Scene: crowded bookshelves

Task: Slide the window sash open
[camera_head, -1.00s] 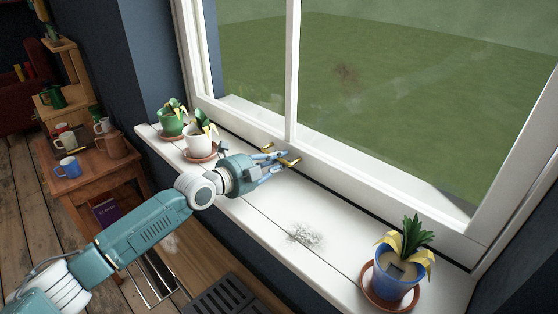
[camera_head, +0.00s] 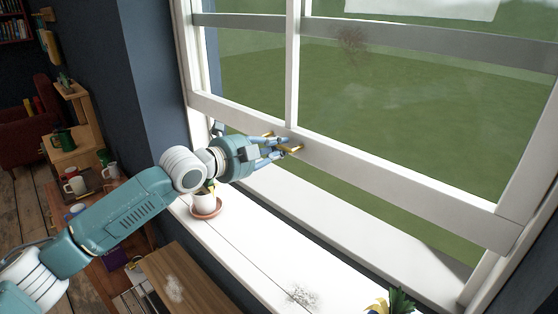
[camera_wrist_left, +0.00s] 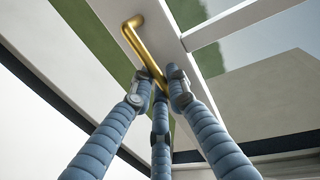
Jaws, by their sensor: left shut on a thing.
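The white window sash (camera_head: 400,180) is raised in its frame, with a gap between its bottom rail and the sill in the head view. My left gripper (camera_head: 284,145) is at the bottom rail, near the foot of the vertical bar. It is shut on a brass handle (camera_head: 290,150) on that rail. In the left wrist view the handle (camera_wrist_left: 135,35) runs down between the blue fingers of my gripper (camera_wrist_left: 160,85), which hide its lower end. My right gripper is not in view.
The white windowsill (camera_head: 250,236) lies below. A white pot (camera_head: 202,201) on a saucer stands under my arm. Another plant (camera_head: 398,302) shows at the bottom edge. A wooden side table with mugs (camera_head: 75,186) is at the left.

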